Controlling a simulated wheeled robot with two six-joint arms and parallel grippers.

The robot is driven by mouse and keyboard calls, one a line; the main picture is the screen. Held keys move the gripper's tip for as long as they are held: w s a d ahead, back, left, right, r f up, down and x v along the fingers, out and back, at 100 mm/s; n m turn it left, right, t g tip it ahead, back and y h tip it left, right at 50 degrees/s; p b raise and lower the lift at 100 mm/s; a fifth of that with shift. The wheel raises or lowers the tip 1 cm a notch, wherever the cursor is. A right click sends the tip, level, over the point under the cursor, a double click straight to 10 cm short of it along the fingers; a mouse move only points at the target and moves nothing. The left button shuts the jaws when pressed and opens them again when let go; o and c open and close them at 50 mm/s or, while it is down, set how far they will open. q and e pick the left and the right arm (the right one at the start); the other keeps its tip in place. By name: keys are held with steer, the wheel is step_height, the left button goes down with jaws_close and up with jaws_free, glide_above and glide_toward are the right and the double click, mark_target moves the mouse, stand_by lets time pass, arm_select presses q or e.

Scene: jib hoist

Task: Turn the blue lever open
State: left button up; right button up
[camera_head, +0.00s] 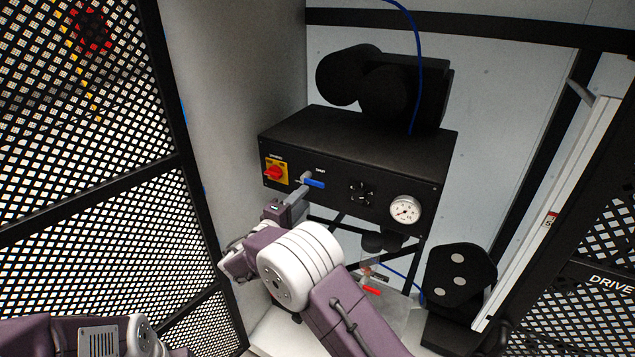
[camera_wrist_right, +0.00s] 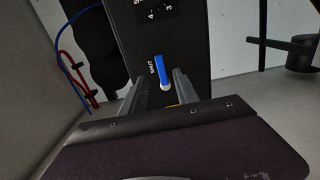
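The blue lever (camera_head: 314,183) is on the front of a black control box (camera_head: 337,185), lying about level and pointing right in the head view. In the right wrist view the blue lever (camera_wrist_right: 161,70) shows beside a label that seems to read "SHUT". My right gripper (camera_head: 302,184) is at the lever's left end. In the right wrist view its two fingers (camera_wrist_right: 162,90) are apart, one on each side of the lever's near end, with gaps showing. Whether they touch it is not clear. Part of my left arm shows at the bottom left; its gripper is out of view.
A red knob on a yellow plate (camera_head: 275,171) is left of the lever. A black fan-like dial (camera_head: 362,193) and a round white gauge (camera_head: 405,209) are right of it. Black mesh panels stand left and right. A red-handled part (camera_head: 371,290) is below the box.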

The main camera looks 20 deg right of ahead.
mark_target(317, 185)
steer(key=p+x, duration=0.2)
steer(key=x, duration=0.7)
steer(key=shift+f+p, duration=0.1)
steer(key=shift+p, duration=0.3)
jaws_close()
stand_by(0.7)
